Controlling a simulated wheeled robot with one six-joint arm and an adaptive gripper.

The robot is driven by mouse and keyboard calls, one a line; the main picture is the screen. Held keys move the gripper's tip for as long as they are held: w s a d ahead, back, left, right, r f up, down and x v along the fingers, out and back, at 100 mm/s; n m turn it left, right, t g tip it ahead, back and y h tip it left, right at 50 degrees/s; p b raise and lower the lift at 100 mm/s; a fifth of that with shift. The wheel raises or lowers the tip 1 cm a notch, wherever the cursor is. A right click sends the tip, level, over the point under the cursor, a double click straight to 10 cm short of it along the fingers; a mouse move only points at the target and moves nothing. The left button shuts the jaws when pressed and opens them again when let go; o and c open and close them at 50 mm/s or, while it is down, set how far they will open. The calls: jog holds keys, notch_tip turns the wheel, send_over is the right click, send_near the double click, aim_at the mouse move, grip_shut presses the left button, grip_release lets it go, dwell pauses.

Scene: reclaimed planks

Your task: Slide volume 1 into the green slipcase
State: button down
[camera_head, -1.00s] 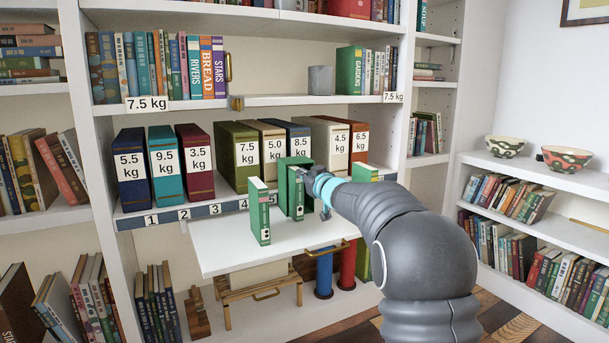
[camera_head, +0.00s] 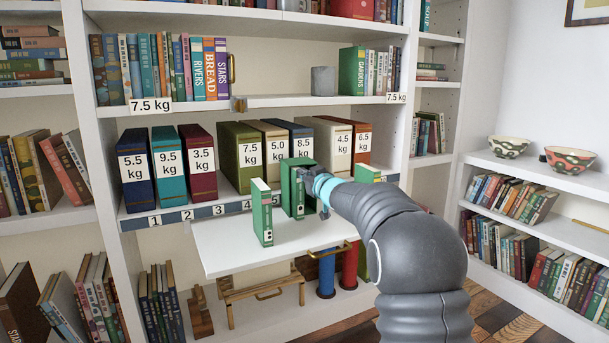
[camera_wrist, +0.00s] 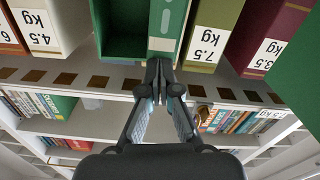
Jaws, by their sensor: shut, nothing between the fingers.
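The green slipcase (camera_head: 288,180) stands upright on the pulled-out white board. In the wrist view, its dark open inside (camera_wrist: 126,30) shows beside a green volume (camera_wrist: 168,20) with a pale band. That volume's spine (camera_head: 299,196) faces out, apparently at the left side of the slipcase in the head view. Its number is not readable. My gripper (camera_wrist: 162,67) is shut and empty, its fingertips at the lower end of this spine; I cannot tell whether they touch. Another green volume (camera_head: 262,214) stands upright on the board to the left, apart from the slipcase. A further green volume (camera_head: 367,173) stands to the right, partly hidden by my arm.
The white board (camera_head: 235,245) has bare room at its front left. Behind it, a shelf holds several weight-labelled cases, including an olive 7.5 kg one (camera_head: 236,148) and a cream 4.5 kg one (camera_head: 338,140). An upper shelf (camera_head: 300,100) runs above them.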

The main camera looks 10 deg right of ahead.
jog(key=shift+w+a, duration=0.1)
jog(key=shift+w, duration=0.25)
jog(key=shift+s, duration=0.1)
dwell(0.5)
